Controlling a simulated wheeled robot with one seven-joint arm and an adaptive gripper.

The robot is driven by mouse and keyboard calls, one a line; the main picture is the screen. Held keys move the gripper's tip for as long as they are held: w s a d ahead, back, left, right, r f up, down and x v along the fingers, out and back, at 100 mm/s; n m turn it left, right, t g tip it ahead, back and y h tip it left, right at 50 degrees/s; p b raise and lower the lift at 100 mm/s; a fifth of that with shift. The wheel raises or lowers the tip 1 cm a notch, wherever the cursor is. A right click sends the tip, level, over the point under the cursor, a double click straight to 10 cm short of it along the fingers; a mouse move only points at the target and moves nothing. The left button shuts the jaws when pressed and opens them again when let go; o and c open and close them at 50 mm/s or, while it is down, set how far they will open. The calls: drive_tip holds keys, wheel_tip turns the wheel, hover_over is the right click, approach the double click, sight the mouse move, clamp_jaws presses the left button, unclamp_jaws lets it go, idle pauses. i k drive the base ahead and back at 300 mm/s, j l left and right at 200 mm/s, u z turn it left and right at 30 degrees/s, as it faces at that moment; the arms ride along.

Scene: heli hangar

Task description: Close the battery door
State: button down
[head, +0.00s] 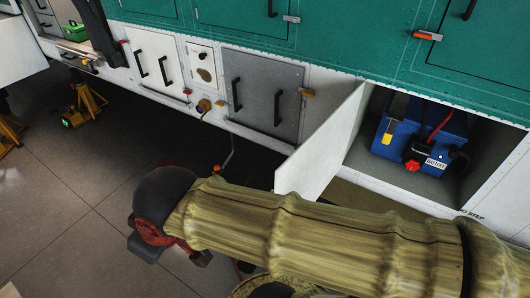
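The battery door (322,143), a plain white panel, stands open, swung outward from the left edge of its compartment (476,194) in the helicopter's lower side. Inside, a blue battery (440,128) with a red knob, a yellow tag and a "BATTERY" label is in full view. My arm, in a yellow-green cover, crosses in front below the door and hides its lower surroundings. My gripper (170,243), dark with red parts, is at the arm's far end, left of the door's free edge and apart from it in the picture. Its fingers are not clear enough to tell open from shut.
A grey closed panel (262,95) with black handles and a white one (154,62) lie left of the compartment. Green panels (345,30) are above. Yellow jacks (85,103) stand at far left. The tiled floor (70,190) at left is clear.

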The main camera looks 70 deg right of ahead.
sight(307, 171)
drive_tip(key=i+z, duration=0.3)
drive_tip(key=i, duration=0.15)
drive_tip(key=i+j+z, duration=0.6)
drive_tip(key=i, duration=0.2)
drive_tip(key=z, duration=0.45)
drive_tip(key=l+z, duration=0.1)
drive_tip(key=z, duration=1.3)
drive_tip(key=i+l+z, duration=0.1)
drive_tip(key=z, duration=0.35)
drive_tip(key=i+l+z, duration=0.1)
drive_tip(key=z, duration=0.25)
drive_tip(key=i+z, duration=0.1)
drive_tip(key=z, duration=0.3)
drive_tip(key=i+z, duration=0.15)
drive_tip(key=z, duration=0.2)
drive_tip(key=k+j+z, duration=0.15)
drive_tip(key=k+j, duration=0.15)
drive_tip(key=k, duration=0.2)
drive_tip(key=k+j+z, duration=0.1)
drive_tip(key=k, duration=0.45)
drive_tip(key=j, duration=0.15)
